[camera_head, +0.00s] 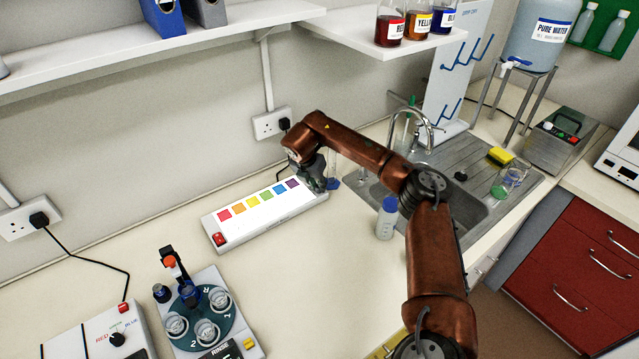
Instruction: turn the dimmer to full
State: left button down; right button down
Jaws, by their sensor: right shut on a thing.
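The light panel (262,213) is a long white box on the bench with a bright lit top. A row of coloured squares from red to violet lies on it, and a red switch (219,239) is at its left end. My right gripper (316,183) points down at the panel's right end, shut on the dimmer there. The fingers hide the dimmer knob, so its angle cannot be read. My left gripper is not in view.
A blue-capped bottle (387,218) stands beside my right arm, near the sink (466,207). A rotary stand with cups (206,318) and a control box (98,338) with a black knob are at the lower left. A shelf (360,32) overhangs the back.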

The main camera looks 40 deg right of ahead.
jog(key=shift+w+r+m+g+p, duration=0.1)
jog(key=shift+m+g+p, duration=0.2)
jog(key=shift+m, duration=0.5)
jog(key=c, duration=1.8)
grip_release()
jog(key=v, duration=1.2)
